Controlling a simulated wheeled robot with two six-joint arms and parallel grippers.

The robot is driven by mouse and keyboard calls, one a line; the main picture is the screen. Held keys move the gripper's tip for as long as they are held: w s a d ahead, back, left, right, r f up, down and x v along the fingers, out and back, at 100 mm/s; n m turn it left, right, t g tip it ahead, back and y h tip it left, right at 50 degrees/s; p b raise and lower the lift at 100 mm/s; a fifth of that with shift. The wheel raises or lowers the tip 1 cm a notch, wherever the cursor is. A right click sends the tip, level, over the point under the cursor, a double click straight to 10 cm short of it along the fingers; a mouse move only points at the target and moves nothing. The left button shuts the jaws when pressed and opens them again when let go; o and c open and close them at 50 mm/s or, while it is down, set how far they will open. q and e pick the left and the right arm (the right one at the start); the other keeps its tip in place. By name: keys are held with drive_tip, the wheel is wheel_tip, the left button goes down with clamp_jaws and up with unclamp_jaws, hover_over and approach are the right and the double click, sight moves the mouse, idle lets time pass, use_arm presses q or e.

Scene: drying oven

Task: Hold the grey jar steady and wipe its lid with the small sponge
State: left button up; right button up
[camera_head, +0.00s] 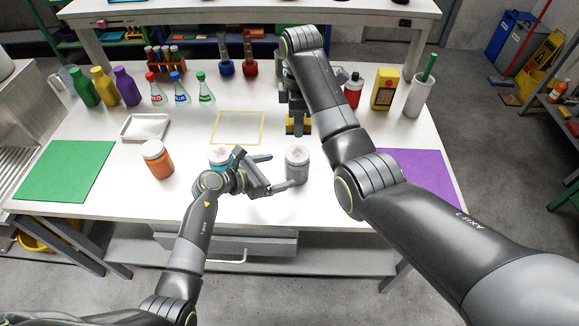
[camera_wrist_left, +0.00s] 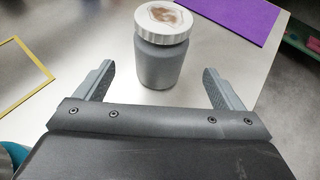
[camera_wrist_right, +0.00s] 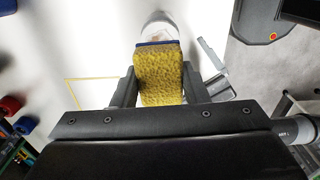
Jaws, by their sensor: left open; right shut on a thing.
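The grey jar (camera_head: 297,168) stands upright on the white table, with a white lid (camera_wrist_left: 168,20) that has a brown smear on top in the left wrist view. My left gripper (camera_head: 281,171) is open, just left of the jar in the head view. In the left wrist view the jar stands ahead, in line with the gap between the fingers, and neither finger visibly touches it. My right gripper (camera_head: 297,116) is shut on the small yellow sponge (camera_wrist_right: 160,78), which has a blue edge. It holds the sponge behind the jar, apart from the lid.
A blue jar (camera_head: 219,154) stands close to my left gripper, and an orange jar (camera_head: 158,162) farther left. A yellow square outline (camera_head: 238,143) marks bare table. A purple mat (camera_head: 425,172) lies right, a green mat (camera_head: 65,172) left. Bottles and a pen cup (camera_head: 417,98) stand behind.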

sight(287, 168)
use_arm(q)
drive_tip(key=shift+x, duration=3.25)
drive_tip(key=shift+c, duration=0.2)
drive_tip(key=c, duration=1)
drive_tip(key=shift+c, duration=0.3)
